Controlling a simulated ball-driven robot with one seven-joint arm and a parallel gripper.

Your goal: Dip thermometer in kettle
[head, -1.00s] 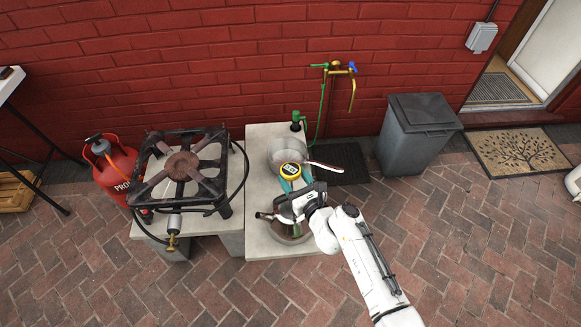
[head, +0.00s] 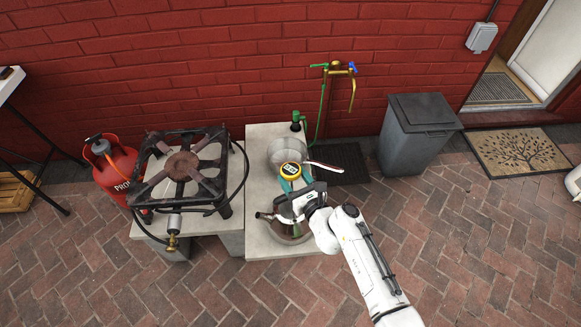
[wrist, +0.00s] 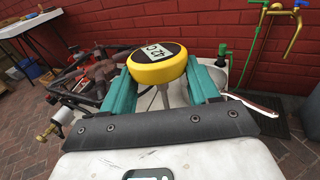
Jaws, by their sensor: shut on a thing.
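The thermometer has a round yellow head with a digital display (head: 290,170). In the wrist view its yellow head (wrist: 157,68) sits between my two teal fingers, with a thin metal stem below. My gripper (head: 297,180) is shut on the thermometer. The metal kettle (head: 290,238) stands at the front of the concrete slab, with its spout to the left. My gripper and wrist are over it and hide much of its top. The stem's lower end is hidden, so I cannot tell whether it is inside the kettle.
A saucepan (head: 284,152) sits behind the kettle on the concrete slab (head: 262,185). To the left are a gas burner (head: 182,165) and a red gas bottle (head: 112,168). A tap (head: 340,70) is on the brick wall. A grey bin (head: 415,135) stands right. The paving at front right is clear.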

